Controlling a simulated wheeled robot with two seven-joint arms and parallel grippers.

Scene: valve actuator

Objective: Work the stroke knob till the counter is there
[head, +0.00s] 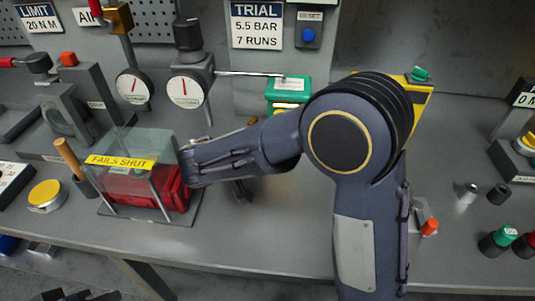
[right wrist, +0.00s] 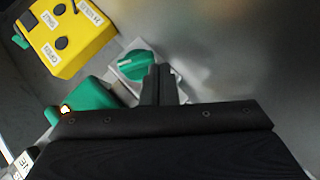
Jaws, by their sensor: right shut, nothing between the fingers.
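A green knob (right wrist: 138,65) with a pale pointer mark sits on a light grey block in the right wrist view. My right gripper (right wrist: 160,70) is shut and empty, its fingertips beside the knob's right side; I cannot tell whether they touch it. In the head view my right arm covers the middle, and I cannot make out the gripper or this knob there. No counter can be made out. The actuator's red body (head: 145,187) sits under a clear guard with a yellow FAILS SHUT label (head: 121,161).
A green labelled box (head: 289,88) and a yellow box (right wrist: 68,35) stand close to the knob. Two round gauges (head: 186,91) stand at the back left. Green and red buttons (head: 504,236) are at right. Bare bench (head: 460,155) lies right of my arm.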

